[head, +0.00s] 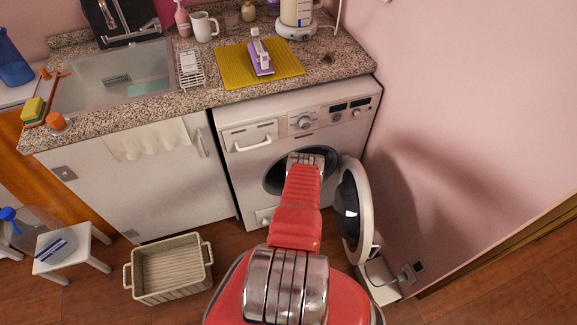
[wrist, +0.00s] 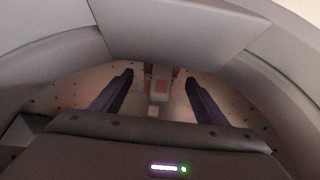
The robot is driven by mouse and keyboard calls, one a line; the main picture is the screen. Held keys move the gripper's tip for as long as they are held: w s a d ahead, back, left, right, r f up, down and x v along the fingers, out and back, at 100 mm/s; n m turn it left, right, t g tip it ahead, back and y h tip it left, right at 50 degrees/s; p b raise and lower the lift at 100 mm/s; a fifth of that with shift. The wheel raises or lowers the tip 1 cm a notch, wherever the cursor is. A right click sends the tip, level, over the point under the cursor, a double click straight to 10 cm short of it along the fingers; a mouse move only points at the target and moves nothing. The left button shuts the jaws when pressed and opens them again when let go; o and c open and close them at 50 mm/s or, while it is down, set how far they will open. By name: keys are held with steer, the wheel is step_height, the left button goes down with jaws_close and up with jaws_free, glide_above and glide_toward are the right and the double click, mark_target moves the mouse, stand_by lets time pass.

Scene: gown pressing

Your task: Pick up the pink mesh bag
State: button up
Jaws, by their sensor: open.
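My gripper (wrist: 159,78) reaches into the drum of the white washing machine (head: 240,180). Its two dark fingers are apart, with nothing held between them. Deep in the drum, beyond the fingertips, is a small dim shape with pale and pinkish patches (wrist: 161,87). I cannot tell whether it is the pink mesh bag or part of the drum's back. In the head view my arm covers much of the door opening, and the drum's inside is dark. No pink mesh bag can be made out there.
The round washer door (head: 362,215) stands open to the right, close to my arm. The drum rim (wrist: 60,55) surrounds the gripper. A beige basket (head: 170,270) sits on the floor at left, near a white stool (head: 70,250). The counter (head: 335,60) holds an iron (head: 260,55) on a yellow mat (head: 290,72).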

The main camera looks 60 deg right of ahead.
steer(key=shift+w+d+f, duration=0.25)
steer(key=shift+d+f, duration=0.05)
steer(key=shift+f, duration=0.05)
steer(key=shift+c, duration=0.4)
steer(key=c, duration=1.2)
